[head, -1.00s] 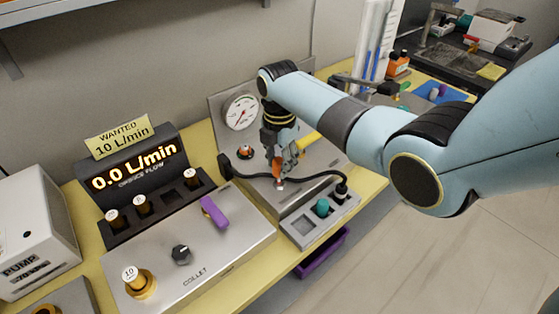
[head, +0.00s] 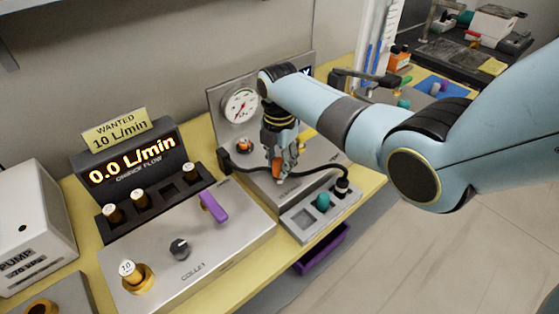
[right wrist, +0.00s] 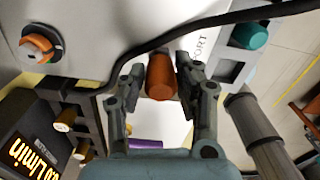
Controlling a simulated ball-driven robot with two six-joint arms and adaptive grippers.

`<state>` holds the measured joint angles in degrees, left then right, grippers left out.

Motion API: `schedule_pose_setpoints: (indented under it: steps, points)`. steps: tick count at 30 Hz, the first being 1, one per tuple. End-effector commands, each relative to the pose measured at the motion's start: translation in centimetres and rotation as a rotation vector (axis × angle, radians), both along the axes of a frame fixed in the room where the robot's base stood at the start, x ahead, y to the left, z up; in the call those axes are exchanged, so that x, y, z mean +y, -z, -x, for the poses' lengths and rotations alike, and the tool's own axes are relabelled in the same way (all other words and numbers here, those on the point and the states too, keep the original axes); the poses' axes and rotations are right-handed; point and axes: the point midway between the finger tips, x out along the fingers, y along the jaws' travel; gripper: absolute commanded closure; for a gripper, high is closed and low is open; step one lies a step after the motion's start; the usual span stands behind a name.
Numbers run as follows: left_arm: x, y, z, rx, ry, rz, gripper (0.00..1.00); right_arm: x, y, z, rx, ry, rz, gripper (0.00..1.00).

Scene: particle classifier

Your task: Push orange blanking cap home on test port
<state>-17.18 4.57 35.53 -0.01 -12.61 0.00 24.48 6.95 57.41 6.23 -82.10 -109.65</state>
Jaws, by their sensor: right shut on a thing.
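My right gripper (head: 281,172) points down over the sloping grey panel in the middle of the head view. It is shut on the orange blanking cap (right wrist: 161,77), which sits between the two fingertips in the right wrist view. The fingers hide most of the cap in the head view. The test port is hidden behind the cap and fingers; part of the panel's "PORT" lettering shows beside them in the wrist view. I cannot tell how far the cap sits on the port. My left gripper is not in view.
A black hose (head: 318,171) runs across the panel close to the fingers. A gauge (head: 240,105) and an orange-marked knob (head: 245,146) are behind left. A teal cap (head: 322,202) is at front right. The collet box with a purple lever (head: 213,206) stands left.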

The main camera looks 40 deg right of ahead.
Motion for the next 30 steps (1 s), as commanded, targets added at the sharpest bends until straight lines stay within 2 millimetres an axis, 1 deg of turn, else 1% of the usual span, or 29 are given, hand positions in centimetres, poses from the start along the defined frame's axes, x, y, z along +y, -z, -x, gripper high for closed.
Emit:
schedule_pose_setpoints:
  steps: [11,12,18,26,29,30]
  points:
    - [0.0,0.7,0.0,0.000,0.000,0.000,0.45,0.0,1.1,0.1,0.003,0.000,0.000,0.96]
    - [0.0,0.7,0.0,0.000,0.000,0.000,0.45,0.0,1.1,0.1,0.003,0.000,0.000,0.66]
    - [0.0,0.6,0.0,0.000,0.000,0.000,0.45,0.0,1.0,0.1,0.002,0.000,0.000,0.41]
    - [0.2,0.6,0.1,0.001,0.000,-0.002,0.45,0.0,0.9,0.0,0.001,0.000,0.000,0.41]
    - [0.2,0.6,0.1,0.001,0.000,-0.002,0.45,0.0,0.3,0.0,-0.001,0.000,0.000,0.41]
    - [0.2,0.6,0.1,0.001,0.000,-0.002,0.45,0.0,-0.3,-0.1,-0.002,0.000,0.000,0.41]
